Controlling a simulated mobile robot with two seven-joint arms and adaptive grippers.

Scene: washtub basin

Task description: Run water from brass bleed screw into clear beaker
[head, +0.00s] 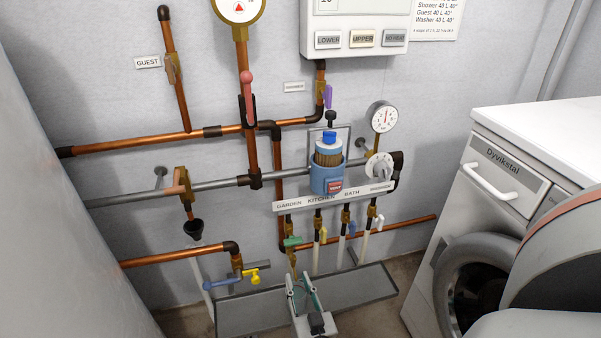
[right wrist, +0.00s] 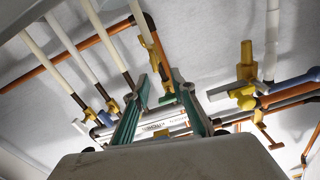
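My right gripper (head: 299,279) is at the bottom centre of the head view, low in front of the manifold pipes. In the right wrist view its two green fingers (right wrist: 160,78) stand apart with nothing held between them. A brass valve body (right wrist: 150,55) with a green lever shows beyond the fingertips; the lever (head: 292,241) hangs under the GARDEN label. A brass fitting (head: 238,262) with a yellow handle (head: 251,275) is at the end of the lower left copper pipe. I cannot tell which brass part is the bleed screw. No clear beaker can be made out. My left gripper is not in view.
A long grey tray (head: 240,317) lies below the pipes, partly behind my right gripper. A white washer (head: 520,120) stands at the right.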

